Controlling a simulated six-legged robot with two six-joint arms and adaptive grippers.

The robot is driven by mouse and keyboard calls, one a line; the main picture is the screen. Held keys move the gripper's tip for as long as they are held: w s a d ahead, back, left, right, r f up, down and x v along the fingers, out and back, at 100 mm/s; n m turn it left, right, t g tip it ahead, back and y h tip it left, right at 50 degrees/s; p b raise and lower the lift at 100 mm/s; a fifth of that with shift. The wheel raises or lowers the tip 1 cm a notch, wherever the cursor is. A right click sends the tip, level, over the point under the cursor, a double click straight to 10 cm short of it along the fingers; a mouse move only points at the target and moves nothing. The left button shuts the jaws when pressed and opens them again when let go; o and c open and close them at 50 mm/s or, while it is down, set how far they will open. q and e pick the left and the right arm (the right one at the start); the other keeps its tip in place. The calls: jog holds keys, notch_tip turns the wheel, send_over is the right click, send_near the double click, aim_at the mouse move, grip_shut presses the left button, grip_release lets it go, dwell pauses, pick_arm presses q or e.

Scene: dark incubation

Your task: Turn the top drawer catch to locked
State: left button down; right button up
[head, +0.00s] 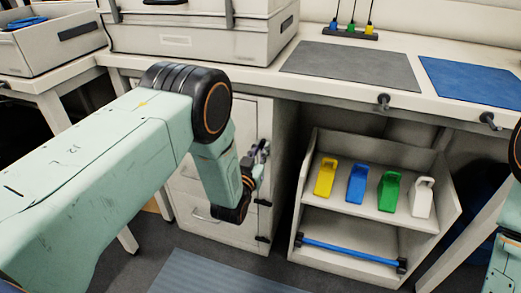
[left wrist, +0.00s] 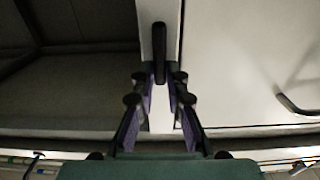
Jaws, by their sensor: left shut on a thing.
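The white drawer unit (head: 187,205) stands under the bench in the head view. My left gripper (head: 260,155) is at the upper part of its right front edge, mostly behind my own wrist. In the left wrist view the top drawer catch (left wrist: 159,52) is a black bar, upright in that picture, on a pale strip. The fingers of my left gripper (left wrist: 160,80) are shut on it, one on each side. In the head view the gripper hides this catch. Two lower black catches, a middle one (head: 263,202) and a bottom one (head: 262,238), lie roughly level.
An open shelf cart (head: 300,205) to the right holds yellow, blue, green and white items. A blue bar (head: 350,251) lies on its lower shelf. The bench top carries a grey mat (head: 352,66) and a blue mat (head: 475,85). A blue floor mat (head: 205,275) lies in front.

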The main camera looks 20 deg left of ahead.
dwell(0.4)
pick_arm(q)
jog(key=shift+s+d+f+m+b, duration=0.15)
jog(key=shift+d+f+m, duration=0.2)
jog(key=shift+m, duration=2.65)
jog(key=shift+w+d+f+m+b, duration=0.15)
jog(key=shift+d+f+m, duration=0.15)
jog(key=shift+m, duration=2.7)
jog(key=shift+s+d+f+m+b, duration=0.15)
jog(key=shift+d+f+m, duration=0.15)
jog(key=shift+m, duration=2.7)
jog(key=shift+f, duration=0.1)
jog(key=c, duration=1.4)
grip_release()
jog(key=shift+a, duration=0.1)
jog(key=shift+o, duration=0.2)
jog(key=s, duration=1.2)
jog(key=shift+a, duration=0.2)
